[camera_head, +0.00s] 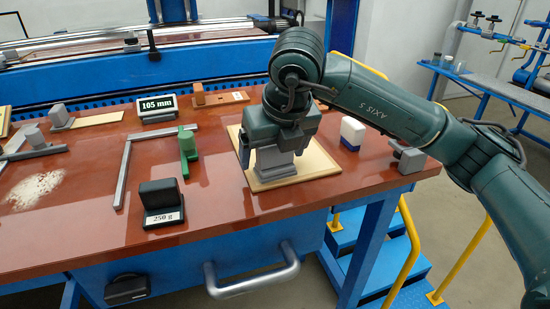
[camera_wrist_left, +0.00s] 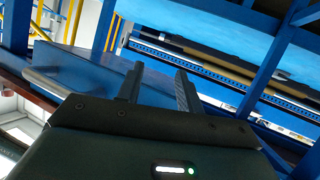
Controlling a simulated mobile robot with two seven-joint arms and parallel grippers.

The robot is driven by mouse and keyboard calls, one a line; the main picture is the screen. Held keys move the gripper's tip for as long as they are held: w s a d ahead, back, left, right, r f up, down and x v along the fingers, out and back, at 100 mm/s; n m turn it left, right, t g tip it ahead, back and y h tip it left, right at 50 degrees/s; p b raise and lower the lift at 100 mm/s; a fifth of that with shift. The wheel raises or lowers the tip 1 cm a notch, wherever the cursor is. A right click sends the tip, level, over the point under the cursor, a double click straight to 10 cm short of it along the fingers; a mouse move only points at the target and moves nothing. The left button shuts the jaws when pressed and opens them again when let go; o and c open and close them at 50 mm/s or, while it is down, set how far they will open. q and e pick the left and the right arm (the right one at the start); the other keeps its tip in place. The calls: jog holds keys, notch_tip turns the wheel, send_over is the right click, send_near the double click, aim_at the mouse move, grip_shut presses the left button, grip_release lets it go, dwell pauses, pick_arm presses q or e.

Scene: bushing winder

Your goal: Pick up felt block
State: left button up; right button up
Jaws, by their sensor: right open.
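A grey block (camera_head: 274,168) with a wider foot, which looks like the felt block, stands on a thin pale wooden board (camera_head: 322,166) at the table's right part. My right gripper (camera_head: 273,158) points down over it and is open. The wrist hides the block's top, and I cannot tell whether the fingers touch it. My left gripper (camera_wrist_left: 158,70) shows only in the left wrist view, with its two fingers apart and nothing between them.
A black 250 g block (camera_head: 160,202), a green piece (camera_head: 188,152), a steel square (camera_head: 123,175) and a 105 mm display (camera_head: 157,107) stand to the left. A white-and-blue block (camera_head: 352,131) and a grey piece (camera_head: 408,158) stand right. The table's front middle is clear.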

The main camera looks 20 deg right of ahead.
jog(key=shift+w+f, duration=0.1)
jog(key=shift+f, duration=0.1)
jog(key=shift+c, duration=0.5)
jog(key=c, duration=1)
notch_tip(320, 180, up, 10)
jog(key=shift+r, duration=0.1)
jog(key=shift+c, duration=0.2)
jog(key=o, duration=0.6)
jog(key=shift+c, duration=0.2)
jog(key=c, duration=0.4)
